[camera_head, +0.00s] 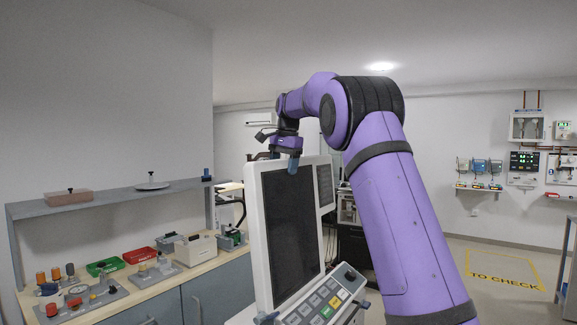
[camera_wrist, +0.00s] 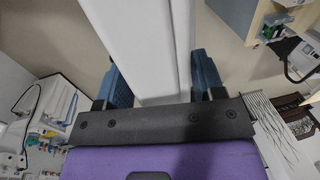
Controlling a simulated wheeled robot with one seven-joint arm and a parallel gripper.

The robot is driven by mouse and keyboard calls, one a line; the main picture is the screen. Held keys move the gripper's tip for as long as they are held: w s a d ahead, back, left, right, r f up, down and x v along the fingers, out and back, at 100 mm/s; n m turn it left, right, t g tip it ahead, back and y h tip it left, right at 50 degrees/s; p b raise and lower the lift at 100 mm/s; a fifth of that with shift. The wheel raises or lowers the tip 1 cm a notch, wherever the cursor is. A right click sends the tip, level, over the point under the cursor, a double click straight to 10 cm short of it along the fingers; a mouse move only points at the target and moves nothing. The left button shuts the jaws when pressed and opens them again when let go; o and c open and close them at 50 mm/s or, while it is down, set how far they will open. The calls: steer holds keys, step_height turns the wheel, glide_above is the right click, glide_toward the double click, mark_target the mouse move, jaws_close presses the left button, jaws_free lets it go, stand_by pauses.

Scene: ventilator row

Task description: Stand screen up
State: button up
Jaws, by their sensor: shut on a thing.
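The screen (camera_head: 290,232) is a dark panel in a white frame, standing nearly upright with a slight tilt above a keypad panel (camera_head: 322,300). My gripper (camera_head: 284,160) is at the screen's top edge, coming from above. In the wrist view, the white top edge of the screen frame (camera_wrist: 140,45) runs between the two blue fingers of my gripper (camera_wrist: 158,88), which are shut on it. The lower hinge of the screen is partly hidden in the head view.
A workbench (camera_head: 150,292) with knobbed fixtures, a green tray (camera_head: 104,266) and a red tray (camera_head: 140,255) stands at the left, under a grey shelf (camera_head: 110,198). Wall panels (camera_head: 524,165) hang at the right. Open floor with a yellow marking (camera_head: 503,268) lies at the right.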

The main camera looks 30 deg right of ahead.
steer(key=shift+w+a+f, duration=0.2)
steer(key=shift+w, duration=0.15)
steer(key=o, duration=1.1)
steer(key=shift+c, duration=0.2)
steer(key=r, duration=0.3)
steer(key=s+r, duration=0.1)
steer(key=r, duration=0.6)
steer(key=shift+s+d+r, duration=0.2)
steer(key=shift+d+r, duration=0.05)
steer(key=shift+d, duration=0.1)
steer(key=shift+r, duration=0.15)
steer(key=shift+s, duration=0.15)
